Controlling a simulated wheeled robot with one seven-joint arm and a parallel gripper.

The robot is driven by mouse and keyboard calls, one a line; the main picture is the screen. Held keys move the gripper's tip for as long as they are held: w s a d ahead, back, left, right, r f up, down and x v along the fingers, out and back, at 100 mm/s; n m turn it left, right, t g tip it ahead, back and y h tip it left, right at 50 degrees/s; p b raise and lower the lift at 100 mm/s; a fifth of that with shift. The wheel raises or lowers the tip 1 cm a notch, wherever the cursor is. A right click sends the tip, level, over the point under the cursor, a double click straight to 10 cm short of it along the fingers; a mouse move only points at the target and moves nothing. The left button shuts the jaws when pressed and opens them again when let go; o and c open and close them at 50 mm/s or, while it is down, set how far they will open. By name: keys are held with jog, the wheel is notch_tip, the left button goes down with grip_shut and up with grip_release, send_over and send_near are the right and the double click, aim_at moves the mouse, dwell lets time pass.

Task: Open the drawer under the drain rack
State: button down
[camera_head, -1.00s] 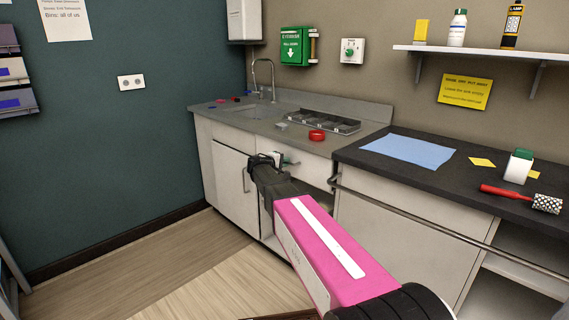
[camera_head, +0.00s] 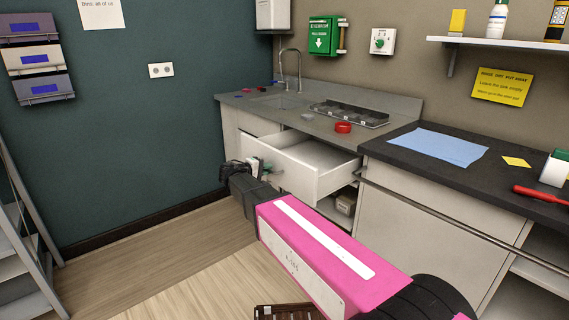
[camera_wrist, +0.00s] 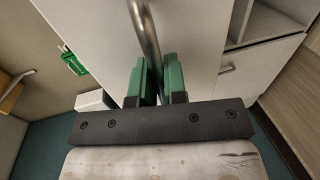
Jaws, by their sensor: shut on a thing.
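The drawer (camera_head: 325,180) under the drain rack (camera_head: 349,114) stands pulled well out from the counter front, and its inside looks empty. In the wrist view, my gripper (camera_wrist: 160,84) has its green fingers on both sides of a metal bar handle (camera_wrist: 147,40) and is shut on it. In the head view my gripper (camera_head: 258,168) is at the drawer's front face. My wrist hides most of the handle there.
A box (camera_head: 346,203) sits in the open space below the drawer. A black worktop with a front rail stands to the right. A brown crate (camera_head: 287,312) is on the floor.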

jog(key=f+v, duration=0.2)
jog(key=v, duration=0.8)
jog(key=shift+a, duration=0.15)
jog(key=c, duration=1.2)
grip_release()
jog(key=v, duration=1.1)
jog(key=shift+f, duration=0.1)
